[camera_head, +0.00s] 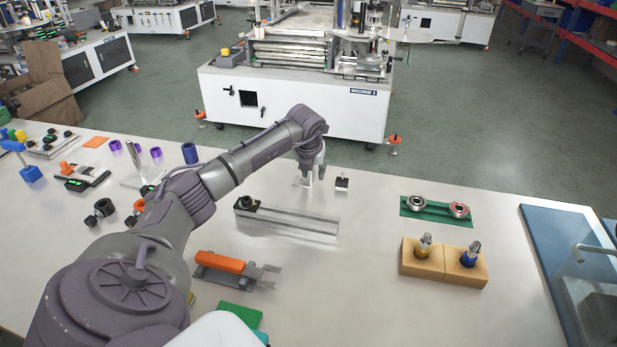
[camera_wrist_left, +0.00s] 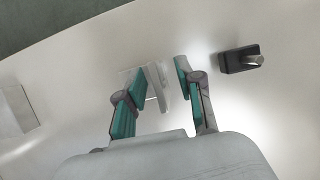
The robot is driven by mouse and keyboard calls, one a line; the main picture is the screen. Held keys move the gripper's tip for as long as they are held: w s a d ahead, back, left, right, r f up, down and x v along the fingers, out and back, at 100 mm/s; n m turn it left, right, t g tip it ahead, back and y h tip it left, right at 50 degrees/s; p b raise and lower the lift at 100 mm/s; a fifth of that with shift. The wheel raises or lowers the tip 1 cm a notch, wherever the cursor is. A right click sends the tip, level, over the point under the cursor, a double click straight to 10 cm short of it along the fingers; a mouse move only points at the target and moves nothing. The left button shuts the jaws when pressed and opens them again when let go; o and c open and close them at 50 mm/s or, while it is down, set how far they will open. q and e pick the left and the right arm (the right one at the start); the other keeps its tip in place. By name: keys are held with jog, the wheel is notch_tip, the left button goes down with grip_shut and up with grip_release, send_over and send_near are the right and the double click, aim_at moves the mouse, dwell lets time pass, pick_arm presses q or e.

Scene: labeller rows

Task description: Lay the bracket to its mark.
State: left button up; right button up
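A small pale metal bracket (camera_wrist_left: 156,82) with an upright plate and a flat foot stands on the white table. In the head view a little of the bracket (camera_head: 303,182) shows under my left gripper (camera_head: 313,172). In the wrist view my left gripper (camera_wrist_left: 160,82) is open, with its teal-padded fingers on either side of the bracket's upright plate. A gap shows between the plate and the right finger; contact with the left finger cannot be told. No mark can be made out for sure. My right gripper is not in view.
A small black block (camera_head: 342,183) with a metal top stands just right of my left gripper. A long metal bar (camera_head: 290,222) lies nearer. A green bearing tray (camera_head: 437,210) and wooden block (camera_head: 445,265) are to the right. Clear table lies between.

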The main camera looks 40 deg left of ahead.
pick_arm(q)
jog(key=shift+c, duration=0.3)
grip_shut()
jog(key=shift+r, duration=0.15)
